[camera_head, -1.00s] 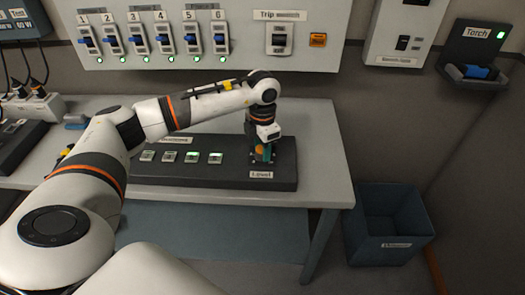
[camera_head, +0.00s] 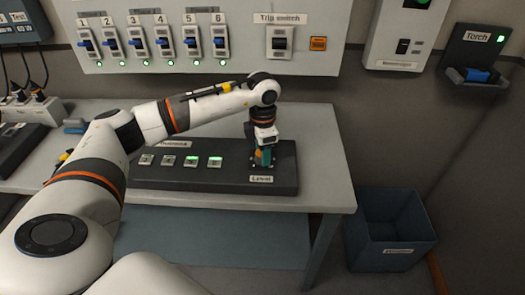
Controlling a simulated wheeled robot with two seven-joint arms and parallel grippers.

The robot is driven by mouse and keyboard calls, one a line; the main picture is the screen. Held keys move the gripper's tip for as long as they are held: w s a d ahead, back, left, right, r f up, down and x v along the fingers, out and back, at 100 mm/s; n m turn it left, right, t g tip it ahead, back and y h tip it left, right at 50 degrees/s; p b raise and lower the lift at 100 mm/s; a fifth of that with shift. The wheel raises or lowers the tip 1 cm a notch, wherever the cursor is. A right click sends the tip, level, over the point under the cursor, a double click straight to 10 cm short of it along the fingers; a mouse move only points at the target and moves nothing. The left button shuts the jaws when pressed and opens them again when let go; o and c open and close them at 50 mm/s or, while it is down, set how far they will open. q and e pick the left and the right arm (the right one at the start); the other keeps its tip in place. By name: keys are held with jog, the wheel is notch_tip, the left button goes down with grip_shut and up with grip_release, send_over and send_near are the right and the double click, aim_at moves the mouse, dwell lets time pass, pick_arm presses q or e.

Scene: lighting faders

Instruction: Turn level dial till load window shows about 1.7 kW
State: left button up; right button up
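The level dial sits on the right end of the dark console (camera_head: 220,180), above the "Level" label (camera_head: 262,179). My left gripper (camera_head: 263,160) points down at the dial and covers it. Some teal and orange shows between the fingers, but I cannot tell whether they are closed on the dial. Several small buttons stand in a row on the console; the two on the right (camera_head: 190,160) are lit green and the two on the left (camera_head: 147,160) are dark. No load window reading is legible. My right gripper is not in view.
A wall panel (camera_head: 245,60) with several numbered switches, a trip switch (camera_head: 283,42) and an orange button (camera_head: 318,43) is behind. A blue-grey bin (camera_head: 395,222) stands right of the table (camera_head: 325,170). A torch holder (camera_head: 482,78) hangs at the right.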

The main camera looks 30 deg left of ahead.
pick_arm(q)
jog(key=shift+o, duration=1.1)
jog(key=shift+f, duration=0.1)
notch_tip(320, 180, up, 12)
jog(key=b, duration=0.1)
jog(key=shift+s, duration=0.15)
